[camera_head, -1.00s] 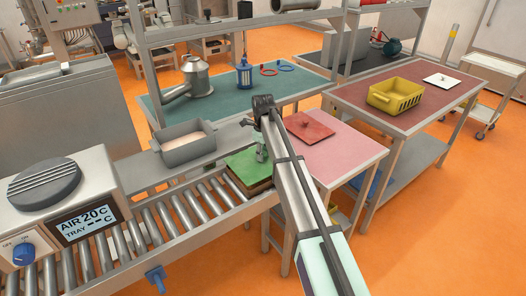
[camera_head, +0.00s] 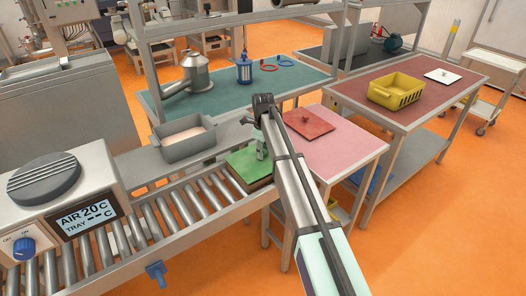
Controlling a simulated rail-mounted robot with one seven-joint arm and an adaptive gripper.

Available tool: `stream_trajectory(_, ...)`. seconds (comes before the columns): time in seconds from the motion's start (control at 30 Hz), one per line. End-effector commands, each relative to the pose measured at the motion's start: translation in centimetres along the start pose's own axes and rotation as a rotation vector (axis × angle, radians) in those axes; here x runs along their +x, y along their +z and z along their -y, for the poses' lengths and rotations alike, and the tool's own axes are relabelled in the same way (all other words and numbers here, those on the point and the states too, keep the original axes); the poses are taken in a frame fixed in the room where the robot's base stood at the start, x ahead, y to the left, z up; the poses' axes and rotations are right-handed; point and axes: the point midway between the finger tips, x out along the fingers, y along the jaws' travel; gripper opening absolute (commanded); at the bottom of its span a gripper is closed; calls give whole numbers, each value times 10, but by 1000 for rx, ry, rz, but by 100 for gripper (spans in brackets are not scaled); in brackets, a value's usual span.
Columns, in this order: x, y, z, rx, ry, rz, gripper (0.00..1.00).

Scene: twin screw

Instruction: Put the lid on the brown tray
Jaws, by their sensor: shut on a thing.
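The green lid (camera_head: 241,161) lies flat over the brown tray (camera_head: 252,186), which stands at the right end of the roller conveyor. Only a strip of the tray's brown side shows below the lid. I cannot tell whether the lid touches the tray's rim or hovers just above it. My gripper (camera_head: 262,153) points down at the middle of the lid and is shut on it, probably at a knob. My arm hides the lid's right part and the fingertips are small and partly hidden.
A grey tray (camera_head: 184,149) with pale contents stands behind the conveyor (camera_head: 190,210). A red lid (camera_head: 305,123) lies on the pink table (camera_head: 340,150), close to my arm. A yellow basket (camera_head: 397,95) and a white lid (camera_head: 442,76) are on the far right table.

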Motion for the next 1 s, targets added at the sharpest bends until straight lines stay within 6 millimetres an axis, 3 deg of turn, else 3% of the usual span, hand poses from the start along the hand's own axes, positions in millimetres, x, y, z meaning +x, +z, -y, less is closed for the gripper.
stream_trajectory(1.0, 5, 0, 0, 0, 0, 0, 0)
